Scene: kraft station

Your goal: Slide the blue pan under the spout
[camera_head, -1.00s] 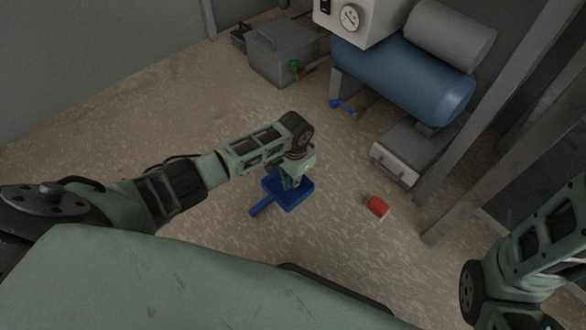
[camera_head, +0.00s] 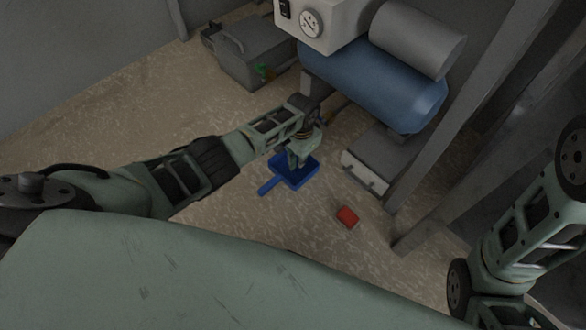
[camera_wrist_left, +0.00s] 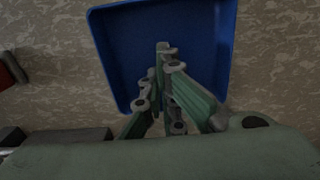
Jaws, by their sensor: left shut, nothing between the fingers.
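The blue pan (camera_head: 301,180) lies flat on the floor, with its handle toward the lower left. My left gripper (camera_head: 296,164) is shut and points down inside the pan. In the left wrist view, the shut fingertips (camera_wrist_left: 164,46) are over the blue pan's inside (camera_wrist_left: 200,28), with nothing between them; I cannot tell whether they touch its bottom. The compressor's blue tank (camera_head: 375,84) is beyond the pan. The spout is mostly hidden behind my left wrist. My right arm shows at the right edge, but its gripper is out of view.
A red can (camera_head: 347,217) lies on the floor right of the pan. A grey box (camera_head: 372,163) stands under the tank, beside metal posts (camera_head: 447,115). A grey toolbox (camera_head: 250,58) is at the back. The floor left of my arm is clear.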

